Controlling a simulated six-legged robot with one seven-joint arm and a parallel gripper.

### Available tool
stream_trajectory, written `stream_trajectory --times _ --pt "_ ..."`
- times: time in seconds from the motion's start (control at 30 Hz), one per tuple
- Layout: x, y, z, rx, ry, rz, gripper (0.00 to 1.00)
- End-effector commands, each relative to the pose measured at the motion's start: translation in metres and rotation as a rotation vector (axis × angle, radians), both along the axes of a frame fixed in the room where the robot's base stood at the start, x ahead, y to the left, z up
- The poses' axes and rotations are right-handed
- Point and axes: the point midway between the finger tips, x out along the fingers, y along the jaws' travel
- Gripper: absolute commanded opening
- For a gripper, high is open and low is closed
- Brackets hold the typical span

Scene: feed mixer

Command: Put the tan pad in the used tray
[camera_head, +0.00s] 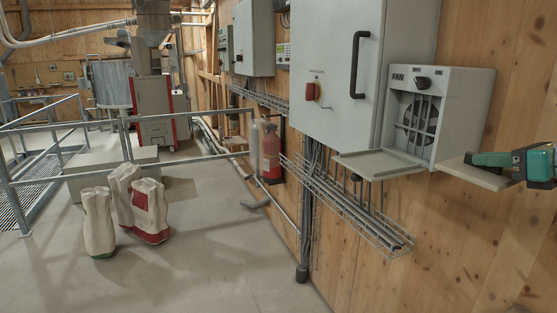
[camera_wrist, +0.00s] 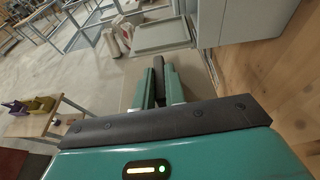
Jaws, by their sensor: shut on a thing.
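The tan pad (camera_head: 476,174) is a flat, thin board at the right in the head view, tilted slightly, in front of the fan box. My gripper (camera_head: 480,160) is shut on its right part and holds it in the air. In the wrist view my gripper (camera_wrist: 160,84) hides the middle of the pad (camera_wrist: 194,78). A shallow grey tray (camera_head: 378,164) juts from the wall below the fan box, left of the pad and apart from it. It also shows in the wrist view (camera_wrist: 160,36), beyond the fingertips. It looks empty; I cannot read any label on it.
The fan box (camera_head: 440,115) and a grey cabinet (camera_head: 335,75) stand behind the tray. A wire cable rack (camera_head: 350,205) runs beneath it. A red extinguisher (camera_head: 271,155), several sacks (camera_head: 150,210) and railings are farther left. The wrist view shows a wooden table (camera_wrist: 48,125).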

Motion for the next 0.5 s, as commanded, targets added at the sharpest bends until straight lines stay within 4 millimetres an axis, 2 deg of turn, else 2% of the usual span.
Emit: stream_trajectory --times 0.17,0.27,0.37,0.5 --pt "0.039 0.014 -0.041 0.005 0.004 0.038 0.00" --pt "0.063 0.026 -0.073 0.008 0.005 0.046 0.00" --pt "0.088 0.043 -0.115 0.008 0.009 0.040 0.00" --pt "0.115 0.071 -0.180 0.009 0.010 0.006 0.00"
